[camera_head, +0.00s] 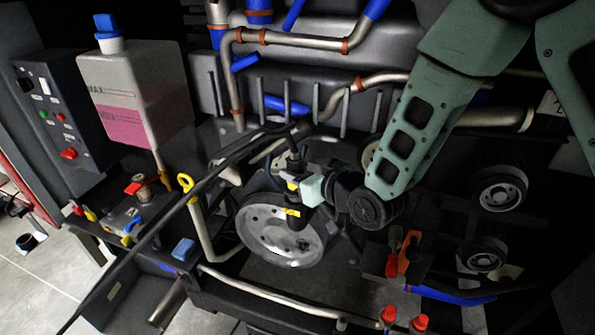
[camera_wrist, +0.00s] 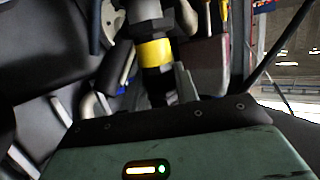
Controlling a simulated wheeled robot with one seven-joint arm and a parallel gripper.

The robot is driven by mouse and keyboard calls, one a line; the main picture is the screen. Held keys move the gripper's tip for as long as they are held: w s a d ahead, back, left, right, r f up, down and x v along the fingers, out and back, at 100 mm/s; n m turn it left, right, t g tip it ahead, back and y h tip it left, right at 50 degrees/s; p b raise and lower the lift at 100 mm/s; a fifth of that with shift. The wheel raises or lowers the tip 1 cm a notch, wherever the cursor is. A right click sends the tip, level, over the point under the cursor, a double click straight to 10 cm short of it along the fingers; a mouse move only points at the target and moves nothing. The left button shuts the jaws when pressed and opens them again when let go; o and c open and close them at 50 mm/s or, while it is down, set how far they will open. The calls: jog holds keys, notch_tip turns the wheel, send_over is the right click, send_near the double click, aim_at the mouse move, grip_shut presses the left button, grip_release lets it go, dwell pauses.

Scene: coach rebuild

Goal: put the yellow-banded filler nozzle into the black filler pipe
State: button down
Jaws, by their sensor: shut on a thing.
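The yellow-banded filler nozzle (camera_head: 293,184) is black and stands roughly upright in front of a round pale metal wheel. My gripper (camera_head: 312,189) is shut on it from the right. A black hose (camera_head: 165,225) runs from the nozzle's top to the lower left. Below the jaws a black length with a yellow mark (camera_head: 293,212) shows; I cannot tell whether it is nozzle or pipe. I cannot surely pick out the black filler pipe's mouth.
The pale wheel (camera_head: 270,235) is close behind the nozzle. A beige tube with a yellow-ringed top (camera_head: 200,220) stands to its left. A white tank with pink liquid (camera_head: 135,95) and a control panel (camera_head: 55,120) are at left. Red and orange tools (camera_head: 404,255) stand at right.

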jog(key=shift+f+b, duration=0.7)
jog(key=shift+b, duration=0.1)
jog(key=shift+f+b, duration=0.55)
jog(key=shift+b, duration=0.2)
jog(key=c, duration=0.6)
grip_release()
jog(key=shift+s, duration=0.1)
jog(key=v, duration=0.8)
jog(key=shift+b, duration=0.35)
